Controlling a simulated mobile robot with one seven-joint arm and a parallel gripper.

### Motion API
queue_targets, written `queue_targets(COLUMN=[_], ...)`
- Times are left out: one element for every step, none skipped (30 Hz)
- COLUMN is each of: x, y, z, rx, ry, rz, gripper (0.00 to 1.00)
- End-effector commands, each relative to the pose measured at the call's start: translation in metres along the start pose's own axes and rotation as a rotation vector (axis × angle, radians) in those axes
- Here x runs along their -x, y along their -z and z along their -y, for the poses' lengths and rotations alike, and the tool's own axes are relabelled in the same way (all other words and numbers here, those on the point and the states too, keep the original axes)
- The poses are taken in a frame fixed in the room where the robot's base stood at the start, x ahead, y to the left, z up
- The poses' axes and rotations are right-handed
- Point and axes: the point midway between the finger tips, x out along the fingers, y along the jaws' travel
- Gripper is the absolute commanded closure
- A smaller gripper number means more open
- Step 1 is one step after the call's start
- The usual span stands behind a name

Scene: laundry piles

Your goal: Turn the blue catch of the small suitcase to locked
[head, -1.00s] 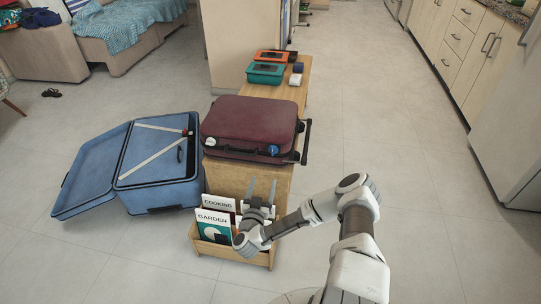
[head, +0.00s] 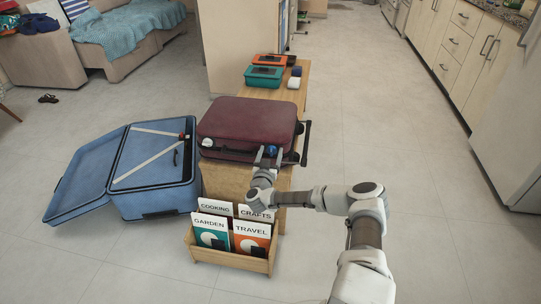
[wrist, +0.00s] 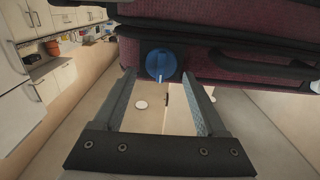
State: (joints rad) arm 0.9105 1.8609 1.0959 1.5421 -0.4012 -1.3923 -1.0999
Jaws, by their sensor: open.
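The small maroon suitcase (head: 247,121) lies closed on the wooden bench, its handle side facing me. Its round blue catch (head: 271,151) sits at the right part of the front side, and a pale catch (head: 207,142) sits at the left. In the wrist view the blue catch (wrist: 161,65) shows a raised ridge and lies just beyond the fingertips, between their lines. My gripper (head: 268,156) is open and empty in front of the suitcase; in the wrist view its two fingers (wrist: 164,78) are spread wide, apart from the catch.
An open blue suitcase (head: 155,165) lies on the floor at the left. A wooden box (head: 230,259) of books stands before the bench. Teal (head: 264,78) and orange (head: 270,57) cases lie farther back on the bench (head: 299,91). The floor at the right is clear.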

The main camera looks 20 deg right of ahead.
Motion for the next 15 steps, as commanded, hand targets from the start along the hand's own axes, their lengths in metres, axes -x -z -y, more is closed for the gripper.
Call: queue_targets(x=[-0.0005,-0.0005,-0.0005,-0.0004,-0.0003,-0.0003,-0.0002,-0.0002,-0.0001,-0.0001,-0.0001,0.0000,0.0000,0.0000,0.0000], y=[-0.0001,0.0000,0.0001,0.0001,0.0001,0.0001,0.0000,0.0000,0.0000,-0.0001,-0.0001,-0.0001,-0.0001,-0.0001,-0.0001], z=[0.0002,0.0002,0.0003,0.0003,0.0003,0.0003,0.0003,0.0003,0.0004,0.0004,0.0004,0.0004,0.0004,0.0004,0.0004], rx=[0.000,0.000,0.000,0.000,0.000,0.000,0.000,0.000,0.000,0.000,0.000,0.000,0.000,0.000,0.000], ry=[0.000,0.000,0.001,0.001,0.001,0.001,0.001,0.001,0.001,0.001,0.001,0.001,0.001,0.001,0.001], rz=[0.000,0.000,0.000,0.000,0.000,0.000,0.001,0.001,0.001,0.001,0.001,0.001,0.001,0.001,0.001], gripper=[0.26,0.26,0.26,0.26,0.26,0.26,0.28,0.33,0.40,0.46,0.51,0.58,0.64,0.69,0.76])
